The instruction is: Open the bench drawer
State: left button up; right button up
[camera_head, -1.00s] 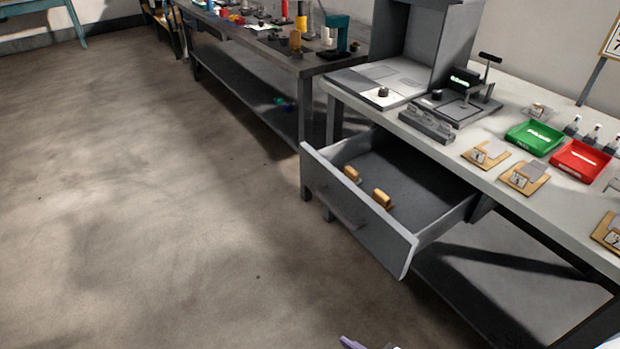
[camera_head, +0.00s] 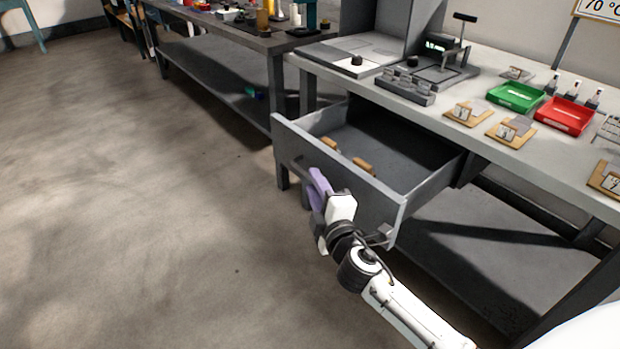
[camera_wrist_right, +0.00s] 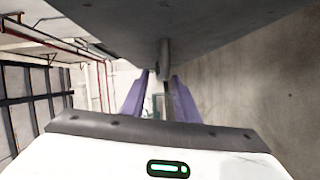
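The grey bench drawer (camera_head: 395,205) is pulled well out from under the light-topped bench in the head view. Two tan wooden-looking pieces (camera_head: 364,165) lie inside it. My right gripper (camera_head: 318,188) is at the outer face of the drawer front, its purple fingers beside the handle area. In the right wrist view the drawer front (camera_wrist_right: 200,25) fills the top, and the grey handle (camera_wrist_right: 163,62) runs between the two purple fingers (camera_wrist_right: 160,95). The fingers are apart, with gaps beside the handle. My left gripper is not in view.
The bench top (camera_head: 470,125) holds a green tray (camera_head: 515,97), a red tray (camera_head: 565,116), several small boards and a press-like device (camera_head: 450,60). Another workbench (camera_head: 230,40) stands at the back left. The floor (camera_head: 130,230) left of the drawer is clear.

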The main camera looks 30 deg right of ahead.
jog(key=shift+w+d+f, duration=0.1)
jog(key=shift+w+d, duration=0.05)
jog(key=shift+w, duration=0.85)
jog(key=shift+w+d+f, duration=0.1)
jog(key=shift+w+d, duration=0.05)
jog(key=shift+w, duration=0.85)
grip_shut()
